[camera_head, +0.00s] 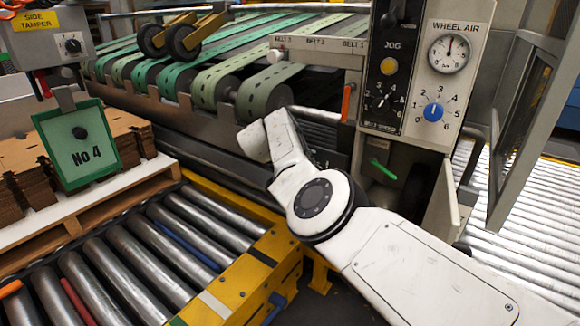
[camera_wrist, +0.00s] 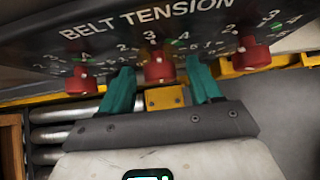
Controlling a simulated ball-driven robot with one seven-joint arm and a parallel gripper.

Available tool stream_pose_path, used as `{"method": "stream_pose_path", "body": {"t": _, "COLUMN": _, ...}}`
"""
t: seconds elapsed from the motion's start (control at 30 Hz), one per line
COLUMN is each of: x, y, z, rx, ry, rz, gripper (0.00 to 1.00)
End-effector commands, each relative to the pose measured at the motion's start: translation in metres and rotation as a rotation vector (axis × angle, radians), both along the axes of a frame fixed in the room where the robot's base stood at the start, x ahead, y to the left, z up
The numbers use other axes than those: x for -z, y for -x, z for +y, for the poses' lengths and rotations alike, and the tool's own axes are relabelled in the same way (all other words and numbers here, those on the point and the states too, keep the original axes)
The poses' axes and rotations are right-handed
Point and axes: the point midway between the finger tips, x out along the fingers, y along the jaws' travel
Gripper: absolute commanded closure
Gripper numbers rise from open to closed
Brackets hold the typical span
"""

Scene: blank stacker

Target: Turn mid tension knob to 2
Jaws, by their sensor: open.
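In the wrist view, the BELT TENSION panel (camera_wrist: 110,52) carries three red knobs with number scales. The mid tension knob (camera_wrist: 158,69) is between the left knob (camera_wrist: 82,84) and the right knob (camera_wrist: 252,54). Its pointer direction is too unclear to read. My gripper (camera_wrist: 161,79) is open, with one teal finger on each side of the mid knob in the picture. Gaps show between the fingers and the knob; whether the tips reach its depth is unclear. In the head view my arm bends toward the machine, and its gripper and the tension knobs are hidden.
The head view shows a control panel (camera_head: 408,112) with a WHEEL AIR gauge (camera_head: 449,53) and blue knob (camera_head: 433,112) right of my arm. A yellow roller frame (camera_head: 232,277) is at left. A yellow block (camera_wrist: 164,98) shows between my fingers.

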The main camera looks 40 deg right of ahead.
Motion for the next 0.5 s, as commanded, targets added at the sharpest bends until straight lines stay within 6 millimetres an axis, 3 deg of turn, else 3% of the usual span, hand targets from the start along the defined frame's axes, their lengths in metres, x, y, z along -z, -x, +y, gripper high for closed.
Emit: {"method": "stream_pose_path", "body": {"t": 0.5, "x": -0.033, "y": 0.008, "z": 0.027, "rx": -0.002, "ry": 0.001, "rz": -0.001, "gripper": 0.37}}
